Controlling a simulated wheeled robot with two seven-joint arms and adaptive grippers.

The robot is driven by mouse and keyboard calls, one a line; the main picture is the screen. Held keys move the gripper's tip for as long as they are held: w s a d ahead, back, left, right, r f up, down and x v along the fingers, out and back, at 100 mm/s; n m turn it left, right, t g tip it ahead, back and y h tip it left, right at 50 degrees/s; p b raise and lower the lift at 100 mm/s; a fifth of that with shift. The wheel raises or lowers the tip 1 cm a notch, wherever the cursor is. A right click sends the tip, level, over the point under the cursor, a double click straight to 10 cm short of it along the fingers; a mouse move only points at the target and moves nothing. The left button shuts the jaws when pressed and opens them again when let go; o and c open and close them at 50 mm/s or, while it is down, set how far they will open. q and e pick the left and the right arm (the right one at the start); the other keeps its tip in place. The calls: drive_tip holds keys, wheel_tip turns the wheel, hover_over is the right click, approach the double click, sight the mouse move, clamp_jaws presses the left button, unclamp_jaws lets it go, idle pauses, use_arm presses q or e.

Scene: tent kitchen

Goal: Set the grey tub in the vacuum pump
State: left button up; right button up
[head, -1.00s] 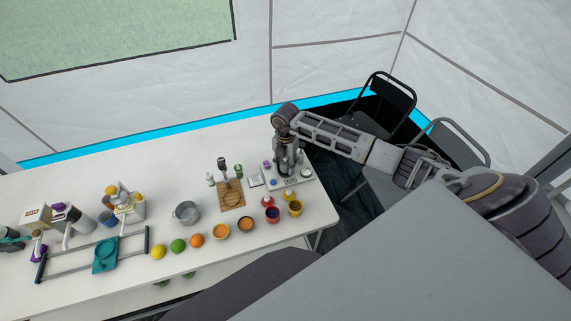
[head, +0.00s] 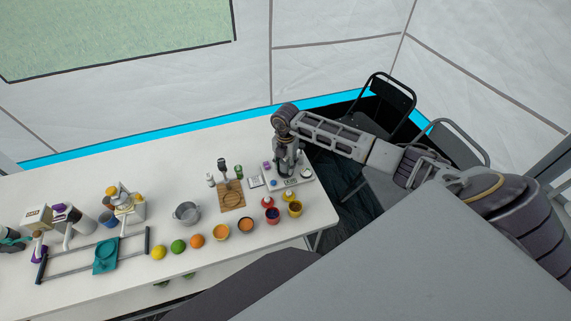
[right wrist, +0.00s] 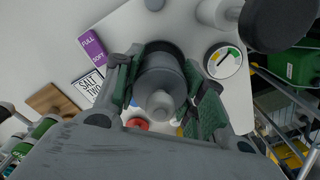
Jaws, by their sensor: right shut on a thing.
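The vacuum pump (head: 301,183) is a white base at the right end of the table. Its round gauge (right wrist: 222,62) with a coloured scale shows in the right wrist view. My right gripper (head: 287,168) points down over the pump base. In the right wrist view its green-padded fingers (right wrist: 165,98) are shut on the grey tub (right wrist: 161,78), a round grey body with a pale knob. A dark ring shows behind the tub. Whether the tub rests in the pump or is just above it, I cannot tell. My left gripper is not in view.
A purple box (right wrist: 91,45) and a "SALT TWO" card (right wrist: 88,84) lie beside the pump. Red (head: 267,202) and yellow (head: 289,195) items stand in front of it. A wooden board (head: 232,199) and metal pot (head: 187,213) are further left. The table's right edge is close.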

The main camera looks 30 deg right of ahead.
drive_tip(key=shift+f+b, duration=0.55)
drive_tip(key=shift+f, duration=0.25)
idle(0.7)
drive_tip(key=o, duration=0.5)
drive_tip(key=shift+r+p, duration=3.8)
drive_tip(key=shift+r, duration=1.75)
drive_tip(key=shift+s+f, duration=0.1)
